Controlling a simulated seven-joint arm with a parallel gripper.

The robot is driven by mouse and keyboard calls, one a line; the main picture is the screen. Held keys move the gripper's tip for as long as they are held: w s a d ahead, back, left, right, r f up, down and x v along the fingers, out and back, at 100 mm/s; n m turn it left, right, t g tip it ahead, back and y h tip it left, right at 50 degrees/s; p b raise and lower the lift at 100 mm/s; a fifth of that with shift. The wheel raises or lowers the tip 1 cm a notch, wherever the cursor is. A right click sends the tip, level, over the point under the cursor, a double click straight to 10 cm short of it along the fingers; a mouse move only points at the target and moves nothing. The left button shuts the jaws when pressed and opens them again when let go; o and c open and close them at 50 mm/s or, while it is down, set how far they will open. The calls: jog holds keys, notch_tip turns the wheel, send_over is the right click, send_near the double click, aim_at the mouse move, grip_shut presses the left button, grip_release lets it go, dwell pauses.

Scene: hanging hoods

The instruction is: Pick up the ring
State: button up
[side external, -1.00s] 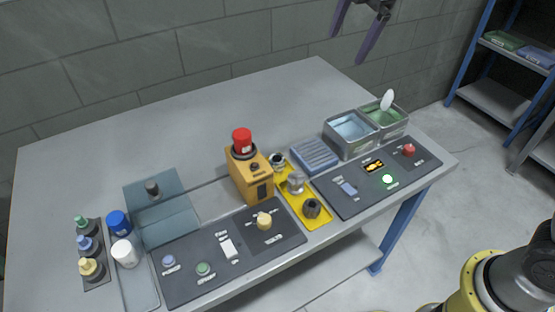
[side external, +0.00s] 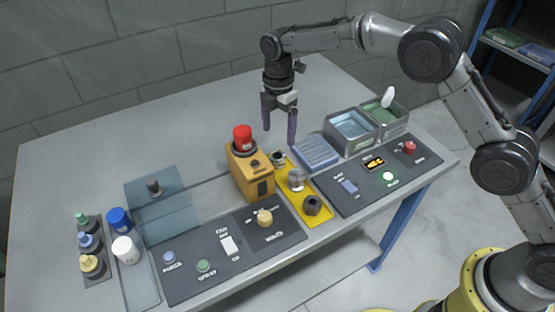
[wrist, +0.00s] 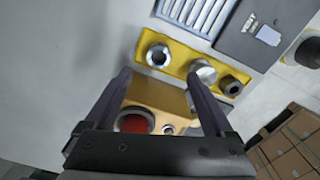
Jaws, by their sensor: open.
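A yellow tray (side external: 318,217) holds three small round parts in a row. A silver ring-like part with a dark hole (wrist: 158,55) is at the tray's far end; it also shows in the side view (side external: 278,157). A silver cylinder (side external: 296,182) is in the middle and a dark hollow part (side external: 311,205) at the near end. I cannot tell for sure which is the ring; the far part looks most like one. My gripper (side external: 279,136) is open and empty, pointing down above the far end of the tray. In the wrist view the fingers (wrist: 158,76) straddle the far part's line, apart from it.
An orange box with a red button (side external: 242,140) stands close left of the tray. A ribbed blue block (side external: 316,153) and two grey bins (side external: 350,144) are to the right. Control panels (side external: 376,185) lie on both sides. The back of the table is clear.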

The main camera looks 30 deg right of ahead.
aim_at(277, 153)
jog(key=shift+a+f, duration=0.15)
jog(key=shift+f, duration=4.15)
grip_shut()
